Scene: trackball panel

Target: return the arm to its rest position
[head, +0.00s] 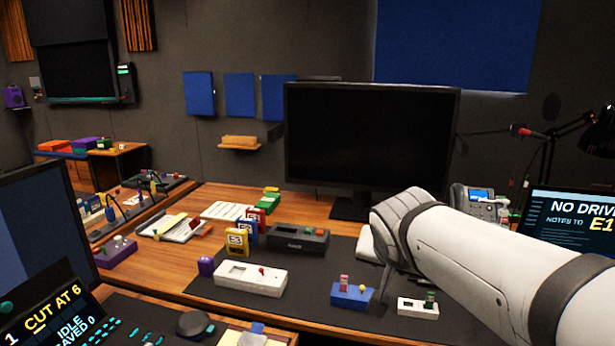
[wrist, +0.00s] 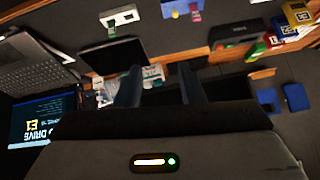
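My arm (head: 470,255) is white with dark joint bands and reaches in from the right edge of the head view, over the right part of the desk. My gripper's two dark fingers show in the wrist view (wrist: 160,86). They are spread apart with nothing seen between them, above the desk.
A black monitor (head: 370,137) stands behind the arm. A white box (head: 250,278), a blue block (head: 352,294) and a small white box (head: 418,307) lie on the dark mat (head: 318,312). A lit screen (head: 575,222) and lamp (head: 602,135) are at right.

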